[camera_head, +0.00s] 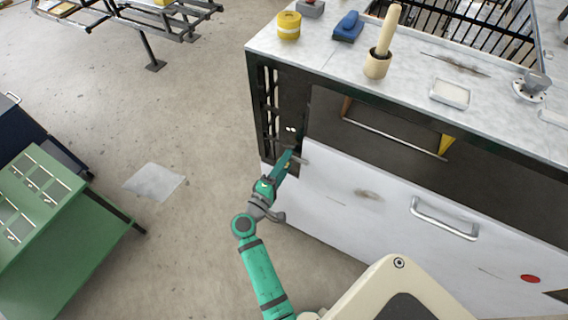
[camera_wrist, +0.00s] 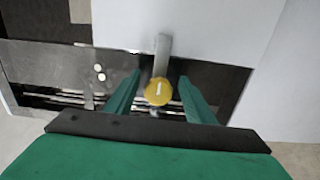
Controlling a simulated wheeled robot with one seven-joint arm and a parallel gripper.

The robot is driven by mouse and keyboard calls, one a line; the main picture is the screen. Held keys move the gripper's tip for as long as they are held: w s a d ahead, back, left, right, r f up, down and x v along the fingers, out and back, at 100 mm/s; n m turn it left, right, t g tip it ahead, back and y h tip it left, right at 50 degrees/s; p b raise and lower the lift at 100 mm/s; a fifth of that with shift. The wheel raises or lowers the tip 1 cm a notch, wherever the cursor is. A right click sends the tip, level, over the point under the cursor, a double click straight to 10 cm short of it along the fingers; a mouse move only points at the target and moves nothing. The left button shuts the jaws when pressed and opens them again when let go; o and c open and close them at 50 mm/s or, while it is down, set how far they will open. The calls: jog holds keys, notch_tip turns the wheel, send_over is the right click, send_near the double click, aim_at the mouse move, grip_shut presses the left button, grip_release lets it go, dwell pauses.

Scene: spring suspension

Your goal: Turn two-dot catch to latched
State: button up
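The two-dot catch has a round yellow hub with a white line (camera_wrist: 157,92) and a grey lever (camera_wrist: 162,55) in the wrist view. The lever points up in that view, over the white panel. Two white dots (camera_wrist: 100,73) mark the dark plate beside it; they also show in the head view (camera_head: 291,129). My gripper (camera_wrist: 160,76) is open, its two green fingers on either side of the catch with gaps to both. In the head view my gripper (camera_head: 286,162) is at the cabinet's left front corner and hides most of the catch.
The white drawer front (camera_head: 390,215) with a grey handle (camera_head: 444,218) lies right of my gripper. The marble top (camera_head: 410,80) holds a yellow tape roll (camera_head: 289,26), a blue block (camera_head: 348,26) and a mortar (camera_head: 377,65). A green cabinet (camera_head: 60,240) stands left; floor between is mostly free.

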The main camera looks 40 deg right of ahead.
jog(key=shift+a, duration=0.2)
jog(key=v, duration=1)
jog(key=shift+s+a, duration=0.2)
jog(key=shift+f, duration=0.1)
jog(key=s+a+f+n+t+y, duration=0.1)
jog(key=s+a+f+t+y, duration=0.2)
jog(key=s+a+f+y, duration=0.4)
jog(key=s+a+f+n+t+y, duration=0.15)
jog(key=s+a+f+y, duration=0.25)
jog(key=a, duration=0.4)
jog(key=s+a+r+m+t+y, duration=0.2)
jog(key=s+a+r, duration=0.3)
jog(key=r, duration=0.4)
jog(key=s+a+r+m+t+y, duration=0.3)
jog(key=s+a+r+m+y, duration=0.1)
jog(key=s+r, duration=0.3)
notch_tip(320, 180, up, 2)
jog(key=shift+a+r, duration=0.1)
jog(key=shift+a, duration=0.6)
